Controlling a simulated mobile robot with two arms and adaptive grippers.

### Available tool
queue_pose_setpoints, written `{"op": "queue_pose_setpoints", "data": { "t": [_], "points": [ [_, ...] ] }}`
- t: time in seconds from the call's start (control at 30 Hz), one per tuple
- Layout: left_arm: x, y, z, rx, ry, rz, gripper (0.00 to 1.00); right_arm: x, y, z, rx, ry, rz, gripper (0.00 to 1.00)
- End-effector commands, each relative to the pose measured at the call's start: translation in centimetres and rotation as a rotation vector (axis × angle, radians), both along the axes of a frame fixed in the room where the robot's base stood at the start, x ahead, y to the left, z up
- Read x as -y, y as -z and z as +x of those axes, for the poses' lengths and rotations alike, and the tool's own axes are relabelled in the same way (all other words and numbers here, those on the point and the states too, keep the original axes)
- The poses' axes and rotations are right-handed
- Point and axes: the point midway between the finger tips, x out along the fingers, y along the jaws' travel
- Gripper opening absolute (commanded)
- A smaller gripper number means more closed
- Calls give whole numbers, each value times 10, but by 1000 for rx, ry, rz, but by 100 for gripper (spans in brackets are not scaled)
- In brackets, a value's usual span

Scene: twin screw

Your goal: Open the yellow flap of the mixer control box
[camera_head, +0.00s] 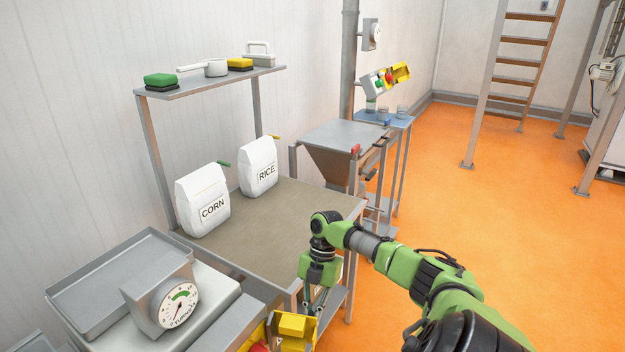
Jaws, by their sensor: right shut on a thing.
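The near control box shows only in part at the bottom edge, with a red button (258,347) and a yellow flap (293,327) to the right of the button. The flap stands out from the box, but the frame cuts it off, so how far it is open is unclear. My right gripper (313,303) points down and its fingers are shut on the flap's upper right edge. A second control box (374,84), grey with green and red buttons, is farther back near a pole; its yellow flap (400,72) looks open. My left gripper is not in view.
Corn (204,200) and rice (259,167) bags stand on the bench (270,222). A hopper (345,140) is behind. The orange floor (500,230) is clear at right.

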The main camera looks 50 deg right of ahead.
Motion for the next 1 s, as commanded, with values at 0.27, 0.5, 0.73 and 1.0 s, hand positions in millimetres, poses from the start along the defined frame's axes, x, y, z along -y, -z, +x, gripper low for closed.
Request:
{"op": "queue_pose_setpoints", "data": {
  "t": [0.27, 0.5, 0.73, 1.0],
  "points": [
    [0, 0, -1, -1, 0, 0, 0, -1, 1, 1, 1, -1, 1, 25],
    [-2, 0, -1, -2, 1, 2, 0, 0, -1, 1, 1, -1, 1, 25],
    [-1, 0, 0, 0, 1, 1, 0, 11, -28, 5, 5, 0, 0, 25],
    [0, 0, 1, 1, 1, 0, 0, 31, -81, 11, 5, 0, 0, 25]
  ]
}}
